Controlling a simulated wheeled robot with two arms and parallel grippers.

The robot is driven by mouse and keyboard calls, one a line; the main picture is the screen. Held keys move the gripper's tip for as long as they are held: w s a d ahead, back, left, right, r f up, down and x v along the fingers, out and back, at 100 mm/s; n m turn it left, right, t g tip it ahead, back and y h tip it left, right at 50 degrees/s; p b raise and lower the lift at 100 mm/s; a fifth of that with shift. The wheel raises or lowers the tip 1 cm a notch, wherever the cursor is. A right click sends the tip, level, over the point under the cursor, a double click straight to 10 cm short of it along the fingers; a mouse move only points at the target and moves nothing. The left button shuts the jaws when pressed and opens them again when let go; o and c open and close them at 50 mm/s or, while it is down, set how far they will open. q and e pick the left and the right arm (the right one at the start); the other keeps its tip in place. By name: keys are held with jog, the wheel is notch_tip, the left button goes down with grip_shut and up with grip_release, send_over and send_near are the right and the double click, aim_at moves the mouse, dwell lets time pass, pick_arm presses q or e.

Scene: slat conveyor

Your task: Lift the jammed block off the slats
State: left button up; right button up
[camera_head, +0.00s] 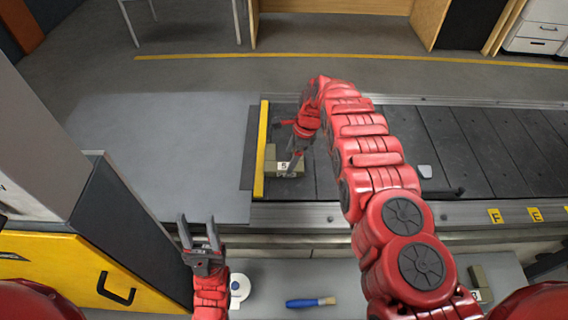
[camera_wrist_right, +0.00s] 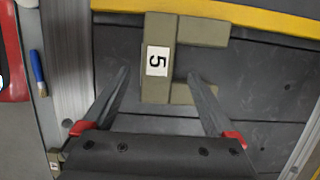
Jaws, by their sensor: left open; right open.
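The jammed block is olive-tan with a white label reading 5. It lies on the dark slats against the yellow bar in the head view (camera_head: 270,153). In the right wrist view the block (camera_wrist_right: 158,30) shows a long bar with two shorter arms on one side. My right gripper (camera_head: 292,168) is open over the block; its fingertips also show in the right wrist view (camera_wrist_right: 158,75), one on each side of the labelled bar. I cannot tell whether they touch it. My left gripper (camera_head: 199,220) is open and empty in front of the conveyor.
The yellow bar (camera_head: 261,175) edges the slats, beside a grey plate (camera_head: 150,150). A small grey piece (camera_head: 425,171) lies farther right on the slats. A blue brush (camera_head: 305,302), a white roll (camera_head: 236,289) and another olive block (camera_head: 476,276) lie in front. The right-hand slats are mostly clear.

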aim_at(285, 166)
jog(key=b+x, duration=0.1)
jog(key=x, duration=0.3)
jog(key=shift+s+a+f+b, duration=0.15)
jog(key=shift+a+f+b, duration=0.15)
jog(key=shift+b, duration=0.1)
jog(key=shift+r, duration=0.1)
grip_shut()
